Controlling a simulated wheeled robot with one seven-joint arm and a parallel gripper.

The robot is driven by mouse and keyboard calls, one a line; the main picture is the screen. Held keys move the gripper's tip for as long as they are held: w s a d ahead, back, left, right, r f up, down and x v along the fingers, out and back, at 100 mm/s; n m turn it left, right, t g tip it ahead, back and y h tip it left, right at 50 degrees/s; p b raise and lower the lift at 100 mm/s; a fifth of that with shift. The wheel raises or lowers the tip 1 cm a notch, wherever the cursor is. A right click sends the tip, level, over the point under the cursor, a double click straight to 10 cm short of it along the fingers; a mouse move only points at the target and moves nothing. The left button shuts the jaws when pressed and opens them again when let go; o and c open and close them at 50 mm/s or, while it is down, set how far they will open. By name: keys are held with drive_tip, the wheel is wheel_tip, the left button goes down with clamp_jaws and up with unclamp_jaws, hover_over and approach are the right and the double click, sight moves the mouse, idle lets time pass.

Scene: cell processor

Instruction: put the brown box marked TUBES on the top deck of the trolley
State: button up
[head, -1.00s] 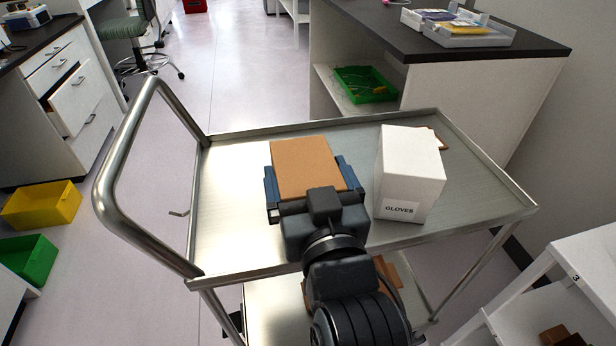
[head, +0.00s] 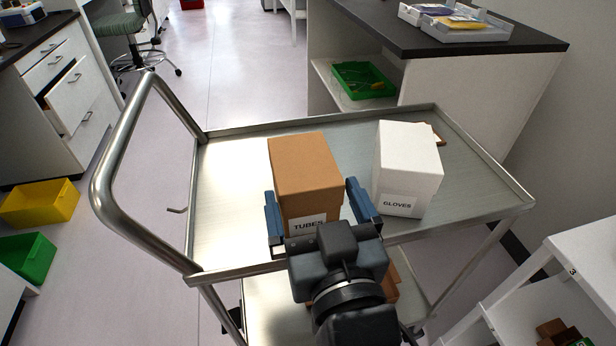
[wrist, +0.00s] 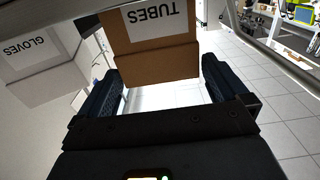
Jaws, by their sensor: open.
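The brown box marked TUBES (head: 305,170) stands upright on the top deck of the trolley (head: 232,190), left of the white GLOVES box. My gripper (head: 320,215) is open just in front of it, with one blue finger near each side of the box's front. The wrist view shows the TUBES box (wrist: 152,62) ahead of the spread fingers (wrist: 160,95), with nothing gripped. The bottom of the box's front is partly hidden by my gripper in the head view.
The white box marked GLOVES (head: 408,165) stands close on the right. A small brown item lies behind it. The trolley's rim and handle (head: 120,150) bound the deck. The deck is clear left of the TUBES box. A white shelf unit (head: 560,290) is at lower right.

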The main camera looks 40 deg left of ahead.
drive_tip(key=v, duration=0.6)
drive_tip(key=shift+s+d, duration=0.15)
drive_tip(key=shift+d, duration=0.05)
drive_tip(key=s+d+f+m+t+h, duration=0.1)
drive_tip(key=s+d+f+m+h, duration=0.15)
drive_tip(key=d, duration=0.45)
drive_tip(key=s+d+f+m+t+h, duration=0.1)
drive_tip(key=d+f+m+h, duration=0.2)
drive_tip(key=d, duration=0.4)
drive_tip(key=s+d+f+m+t+h, duration=0.1)
drive_tip(key=s+d+f+t+h, duration=0.1)
drive_tip(key=d+f, duration=0.3)
drive_tip(key=s+d+r+m+h, duration=0.1)
drive_tip(key=s+d+m+h, duration=0.2)
drive_tip(key=s+d, duration=1.1)
drive_tip(key=s+h, duration=0.1)
drive_tip(key=h, duration=0.2)
drive_tip(key=shift+s+d+r+g, duration=0.15)
drive_tip(key=shift+d+r+g, duration=0.15)
drive_tip(key=shift+d+g, duration=0.1)
